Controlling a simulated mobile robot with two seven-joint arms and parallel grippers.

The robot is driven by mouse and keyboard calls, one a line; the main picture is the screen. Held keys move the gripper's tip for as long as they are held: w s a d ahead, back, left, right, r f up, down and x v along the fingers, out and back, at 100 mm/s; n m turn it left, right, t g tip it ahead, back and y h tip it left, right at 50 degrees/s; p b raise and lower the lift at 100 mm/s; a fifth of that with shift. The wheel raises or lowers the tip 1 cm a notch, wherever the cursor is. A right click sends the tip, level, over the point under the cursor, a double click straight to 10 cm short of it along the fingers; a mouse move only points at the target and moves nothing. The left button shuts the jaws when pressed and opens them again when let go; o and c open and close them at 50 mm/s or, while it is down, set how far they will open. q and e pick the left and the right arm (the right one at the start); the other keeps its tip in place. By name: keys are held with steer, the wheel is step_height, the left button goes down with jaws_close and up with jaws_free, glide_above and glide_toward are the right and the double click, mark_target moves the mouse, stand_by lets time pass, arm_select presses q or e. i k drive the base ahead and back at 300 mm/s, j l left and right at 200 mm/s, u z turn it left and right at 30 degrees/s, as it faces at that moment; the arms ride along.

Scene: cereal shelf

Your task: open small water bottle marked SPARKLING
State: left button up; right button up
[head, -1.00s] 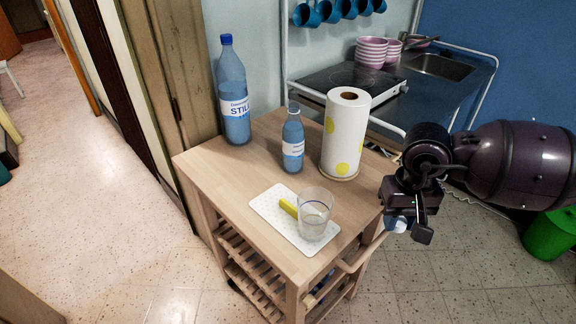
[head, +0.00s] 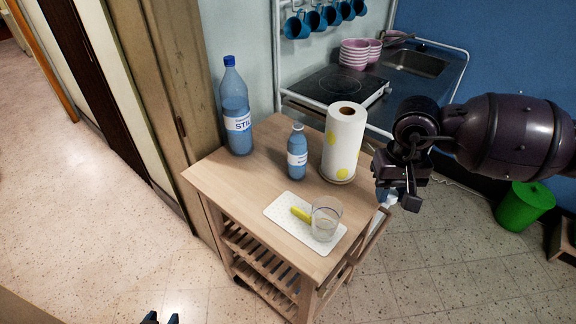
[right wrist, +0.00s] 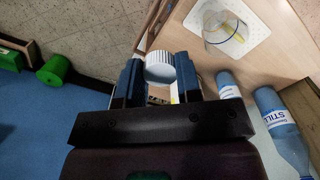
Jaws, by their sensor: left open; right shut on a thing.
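The small blue water bottle (head: 297,155) stands upright on the wooden cart, left of the paper towel roll. Its label is too small to read, and I cannot tell whether its top is capped. My right gripper (head: 391,196) is off the cart's right side, away from that bottle. In the right wrist view my right gripper (right wrist: 160,82) is shut on a white ribbed cap (right wrist: 160,66).
A tall bottle marked STILL (head: 236,112) stands at the cart's (head: 215,178) back left. The paper towel roll (head: 343,140) is right of the small bottle. A white tray (head: 279,210) with a clear glass (head: 326,219) and a yellow item (head: 300,214) lies in front.

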mark_target(298, 142)
steer(key=i+j+z, duration=0.1)
steer(key=j+z, duration=0.15)
steer(key=j, duration=0.5)
steer(key=i+j+z, duration=0.15)
steer(key=j, duration=0.35)
steer(key=j+z, duration=0.15)
steer(key=j, duration=0.3)
steer(key=i+j+z, duration=0.15)
steer(key=j, duration=0.35)
steer(key=i+j+z, duration=0.1)
steer(key=i+j, duration=0.15)
steer(key=i, duration=0.25)
